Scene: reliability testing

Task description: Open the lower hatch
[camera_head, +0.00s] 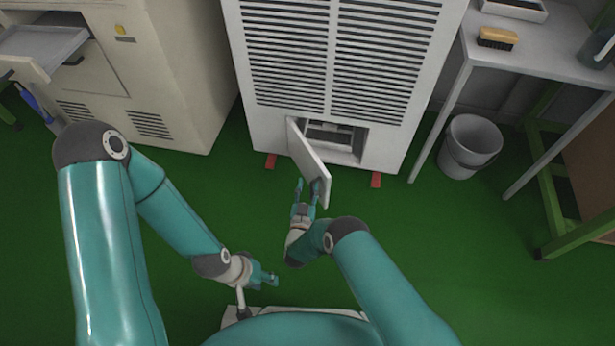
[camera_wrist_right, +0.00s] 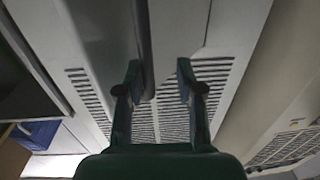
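The lower hatch door (camera_head: 306,163) of the white cabinet (camera_head: 238,60) is swung outward on its left side. The opening (camera_head: 338,138) behind it shows a dark interior with pale parts. My right gripper (camera_head: 308,187) is at the outer end of the door, with its fingers apart. One finger overlaps the door's face in the head view; I cannot tell whether it touches. In the right wrist view, the fingers (camera_wrist_right: 158,80) are spread, with a grey panel edge beyond and nothing clearly clamped. My left gripper (camera_head: 268,279) is low over the floor, away from the hatch; its finger gap is unclear.
A beige machine (camera_head: 180,60) with an open tray stands at the left. A grey table (camera_head: 540,52) with a brush (camera_head: 497,38) stands at the right, with a bucket (camera_head: 470,146) beneath it. Green floor (camera_head: 450,235) is clear in front of the cabinet.

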